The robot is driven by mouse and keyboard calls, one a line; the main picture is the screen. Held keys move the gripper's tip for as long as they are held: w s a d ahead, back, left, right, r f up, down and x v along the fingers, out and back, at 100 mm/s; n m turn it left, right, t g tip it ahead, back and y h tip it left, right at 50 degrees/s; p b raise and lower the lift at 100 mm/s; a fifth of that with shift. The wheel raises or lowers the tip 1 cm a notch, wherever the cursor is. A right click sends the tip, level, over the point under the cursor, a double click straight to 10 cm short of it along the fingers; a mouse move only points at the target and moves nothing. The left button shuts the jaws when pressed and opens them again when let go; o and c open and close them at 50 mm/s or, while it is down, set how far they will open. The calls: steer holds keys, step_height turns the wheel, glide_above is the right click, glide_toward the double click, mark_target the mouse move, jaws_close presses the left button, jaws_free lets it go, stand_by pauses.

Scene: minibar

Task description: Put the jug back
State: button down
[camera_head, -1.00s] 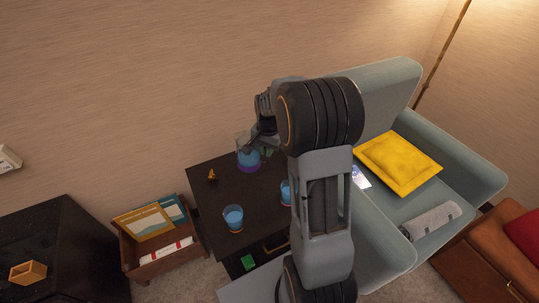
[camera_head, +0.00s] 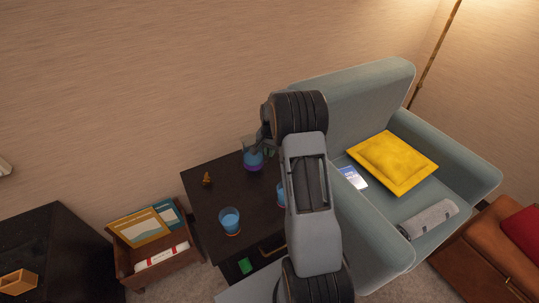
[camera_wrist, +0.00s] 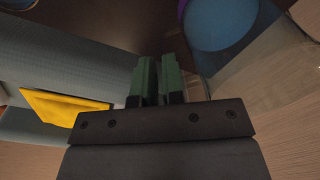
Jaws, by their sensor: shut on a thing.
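The jug (camera_head: 253,159) is clear glass with blue liquid and a purple band at its bottom. It looks upright at the back of the dark side table (camera_head: 215,196); I cannot tell whether its base touches the tabletop. My gripper (camera_head: 262,144) is at the jug's right side, partly hidden behind my own arm. In the wrist view my green-tipped fingers (camera_wrist: 158,82) are close together beside the jug's glass wall (camera_wrist: 255,75), apparently on its handle, which is mostly hidden.
A glass of blue drink (camera_head: 230,221) stands at the table's front, another (camera_head: 281,194) beside my arm. A small orange figurine (camera_head: 206,179) is at the left. A grey-blue armchair (camera_head: 385,240) with a yellow cushion (camera_head: 392,163) stands right, the wall behind.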

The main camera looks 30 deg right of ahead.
steer(key=shift+f, duration=0.95)
steer(key=c, duration=1.2)
jaws_free()
steer(key=shift+f, duration=0.1)
